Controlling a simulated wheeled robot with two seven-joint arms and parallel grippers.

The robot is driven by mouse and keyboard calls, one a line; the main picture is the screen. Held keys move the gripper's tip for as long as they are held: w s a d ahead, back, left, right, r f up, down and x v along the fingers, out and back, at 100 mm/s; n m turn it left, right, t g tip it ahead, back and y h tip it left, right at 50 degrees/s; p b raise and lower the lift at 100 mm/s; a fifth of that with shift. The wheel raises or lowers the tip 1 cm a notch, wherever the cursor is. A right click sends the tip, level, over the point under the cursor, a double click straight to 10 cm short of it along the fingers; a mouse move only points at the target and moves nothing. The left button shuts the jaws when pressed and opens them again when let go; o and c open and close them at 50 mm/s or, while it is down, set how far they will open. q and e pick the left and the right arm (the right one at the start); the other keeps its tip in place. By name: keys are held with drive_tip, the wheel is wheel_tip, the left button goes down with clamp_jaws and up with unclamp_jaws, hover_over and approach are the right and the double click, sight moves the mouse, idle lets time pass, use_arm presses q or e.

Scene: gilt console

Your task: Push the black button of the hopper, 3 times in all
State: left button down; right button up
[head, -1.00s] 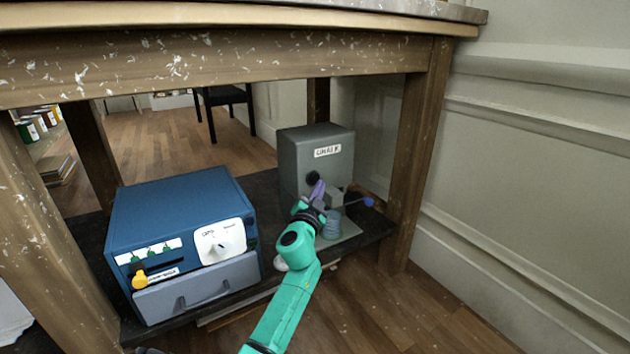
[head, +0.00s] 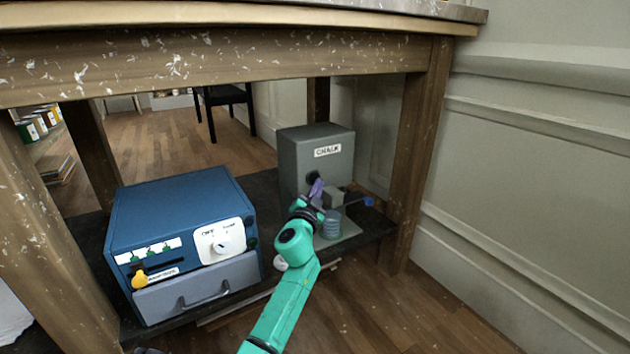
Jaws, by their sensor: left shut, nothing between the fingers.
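The hopper (head: 318,163) is a grey box labelled CHALK on the dark lower shelf, at the right. Its black button (head: 312,176) is on the front face, partly hidden behind my gripper. My left gripper (head: 317,187) is shut and empty. Its purple fingertips are right in front of the button, and I cannot tell whether they touch it. A grey spout (head: 334,197) juts from the hopper beside the gripper, above a blue-grey cup (head: 332,225). My right gripper is not in view.
A blue box (head: 180,210) with a white dial, an orange knob and a grey drawer stands at the left of the shelf (head: 268,205). A table leg (head: 412,160) rises right of the hopper. A blue-tipped lever (head: 368,202) sticks out near it.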

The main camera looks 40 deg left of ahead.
use_arm(q)
drive_tip(key=shift+w+a, duration=0.1)
drive_tip(key=shift+a, duration=0.25)
idle(0.5)
drive_tip(key=shift+d, duration=0.1)
drive_tip(key=shift+s+d, duration=0.25)
drive_tip(key=shift+d, duration=0.45)
drive_tip(key=shift+s+d, duration=0.25)
drive_tip(key=shift+d, duration=0.55)
drive_tip(key=shift+s+d, duration=0.25)
drive_tip(key=shift+d, duration=0.55)
drive_tip(key=shift+s+d, duration=0.25)
drive_tip(key=shift+d, duration=0.55)
